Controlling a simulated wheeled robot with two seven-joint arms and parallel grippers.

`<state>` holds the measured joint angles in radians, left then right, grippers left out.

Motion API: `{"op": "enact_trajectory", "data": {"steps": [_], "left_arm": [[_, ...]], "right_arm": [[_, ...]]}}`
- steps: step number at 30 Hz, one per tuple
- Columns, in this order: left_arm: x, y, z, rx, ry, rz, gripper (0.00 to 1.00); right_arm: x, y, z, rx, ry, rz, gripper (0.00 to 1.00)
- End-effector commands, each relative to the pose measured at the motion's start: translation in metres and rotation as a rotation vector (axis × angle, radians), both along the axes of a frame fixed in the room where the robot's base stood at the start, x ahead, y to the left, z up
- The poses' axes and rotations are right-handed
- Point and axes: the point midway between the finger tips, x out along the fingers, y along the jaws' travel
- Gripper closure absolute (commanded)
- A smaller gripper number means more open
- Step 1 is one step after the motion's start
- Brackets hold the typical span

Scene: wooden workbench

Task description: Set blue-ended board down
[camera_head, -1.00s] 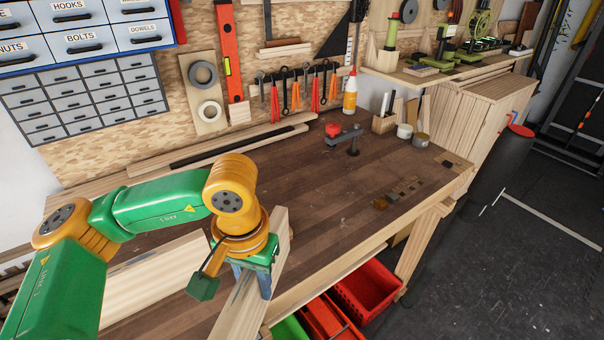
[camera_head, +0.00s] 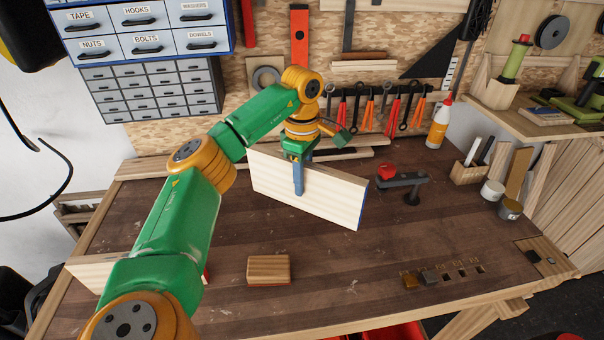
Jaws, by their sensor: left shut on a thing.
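The blue-ended board (camera_head: 328,197) is a pale, flat plank standing on its long edge over the middle of the workbench (camera_head: 330,275). Its blue end faces right. My left gripper (camera_head: 299,192) is shut on it, with a finger down the near face near the middle of its length. The other finger is hidden behind the board. The board slants, its left end farther back. I cannot tell whether its lower edge touches the bench. My right gripper is not in view.
A wooden block (camera_head: 269,270) lies in front of the board. A black clamp-like tool with a red knob (camera_head: 387,172) stands close to its right end. A second pale board (camera_head: 88,270) with a red end lies partly behind my left arm.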

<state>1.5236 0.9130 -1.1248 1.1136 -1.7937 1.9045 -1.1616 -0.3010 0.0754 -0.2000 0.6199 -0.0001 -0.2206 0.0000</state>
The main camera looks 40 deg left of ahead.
Motion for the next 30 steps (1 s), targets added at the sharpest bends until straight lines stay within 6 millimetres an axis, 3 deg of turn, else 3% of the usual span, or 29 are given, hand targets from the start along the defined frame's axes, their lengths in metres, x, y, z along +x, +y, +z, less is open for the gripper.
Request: {"op": "enact_trajectory", "data": {"steps": [3,9,11,24,30], "left_arm": [[-0.007,0.036,-0.018,-0.007,0.007,0.292,1.00],[-0.019,0.070,-0.038,-0.008,0.014,0.593,1.00],[-0.021,0.074,-0.044,-0.008,0.017,0.629,1.00],[-0.023,0.075,-0.130,-0.008,0.019,0.643,1.00],[-0.022,0.076,-0.138,-0.008,0.014,0.642,1.00]], "right_arm": [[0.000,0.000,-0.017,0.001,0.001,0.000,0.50],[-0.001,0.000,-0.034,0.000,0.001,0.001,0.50],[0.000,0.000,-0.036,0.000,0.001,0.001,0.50],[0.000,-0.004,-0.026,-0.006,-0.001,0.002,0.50],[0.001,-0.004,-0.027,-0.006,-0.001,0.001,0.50]]}}
